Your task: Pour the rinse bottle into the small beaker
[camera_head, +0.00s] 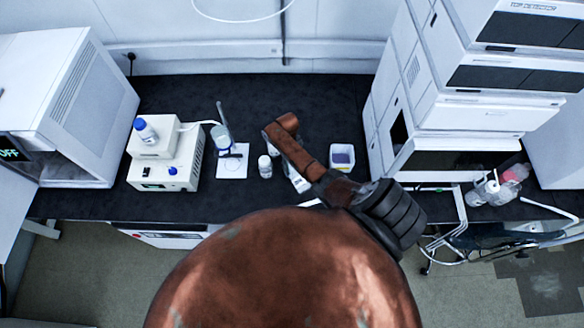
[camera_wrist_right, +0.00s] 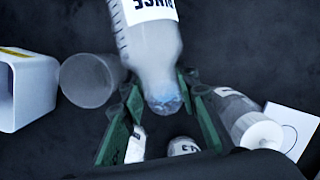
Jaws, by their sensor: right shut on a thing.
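My right gripper (camera_wrist_right: 160,86) has its green fingers around the rinse bottle (camera_wrist_right: 148,45) and is shut on it. The bottle is clear, with a white label that reads upside down and a bluish end between the fingers. Its other end runs out of the wrist view at the top. A translucent cylindrical vessel, apparently the small beaker (camera_wrist_right: 88,80), is just left of the bottle in the wrist view. I cannot tell their height difference or any liquid flow. In the head view my brown arm hides the beaker and the held bottle. My left gripper does not show.
A white square container (camera_head: 342,156) stands right of my arm. A white-capped bottle (camera_head: 265,166) stands left of it, near a stand on a white plate (camera_head: 232,168). White instruments (camera_head: 167,170) flank the dark bench. Bare bench lies behind the arm.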

